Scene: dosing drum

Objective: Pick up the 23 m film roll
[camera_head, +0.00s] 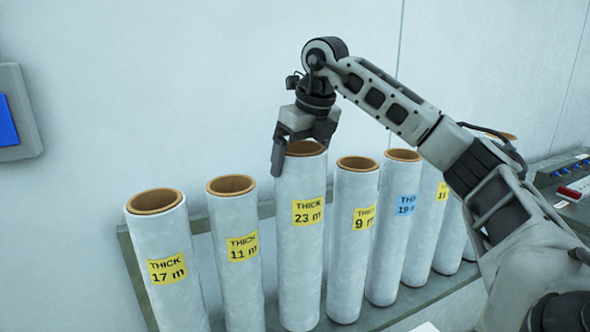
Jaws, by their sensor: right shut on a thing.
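The 23 m film roll (301,255) is a tall white cylinder with a brown core and a yellow label reading "THICK 23 m". It stands upright in the row of rolls, near the middle of the head view. My right gripper (300,152) reaches down from above and is shut on the top of this roll. One finger shows outside the roll's left upper edge; the other is partly hidden at the top. I cannot tell whether the roll's base touches the rack. My left gripper is not in view.
The 17 m roll (168,290) and 11 m roll (238,285) stand to the left. The 9 m roll (348,270) and a blue-labelled roll (391,250) stand close on the right, with several more behind my arm. A grey rack (415,297) holds them. A wall box (30,110) is at left.

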